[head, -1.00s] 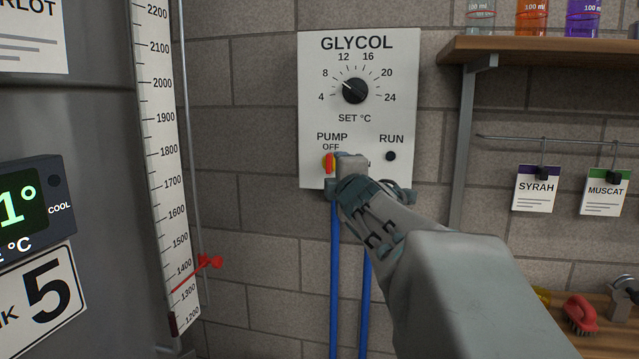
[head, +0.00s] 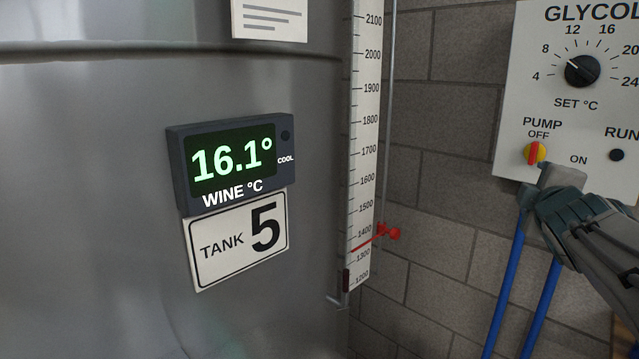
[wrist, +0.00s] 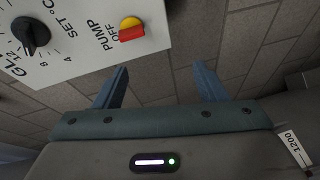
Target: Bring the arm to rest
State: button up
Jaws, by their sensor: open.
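My gripper (head: 543,185) is at the right in the head view, in front of the lower edge of the glycol panel (head: 520,90). In the wrist view my gripper (wrist: 160,82) has its two blue fingers spread apart with nothing between them. The pump switch (head: 535,153), a red handle on a yellow disc, is just above the fingers and apart from them. In the wrist view the switch (wrist: 131,29) lies beyond the left finger, its red handle beside the OFF label. The set dial (head: 582,71) points a little above 8.
Tank 5 (head: 90,200) fills the left; its display (head: 232,158) reads 16.1°. A level scale (head: 366,130) with a red marker (head: 388,232) stands between tank and panel. Blue hoses (head: 505,285) hang below the panel. The block wall (head: 440,110) between scale and panel is bare.

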jog(key=s+a+f+m+g+y+p, duration=0.2)
jog(key=a+f+m+g+y, duration=0.3)
jog(key=a+f, duration=0.75)
jog(key=s+a+f+m+g+y+p, duration=0.1)
jog(key=s+a+f+m+g, duration=0.4)
jog(key=s+a+f, duration=0.7)
jog(key=shift+s+a+m+g+y, duration=0.3)
jog(key=shift+s+a+g+y, duration=0.25)
jog(key=shift+a+g+y, duration=0.5)
jog(key=shift+a, duration=0.15)
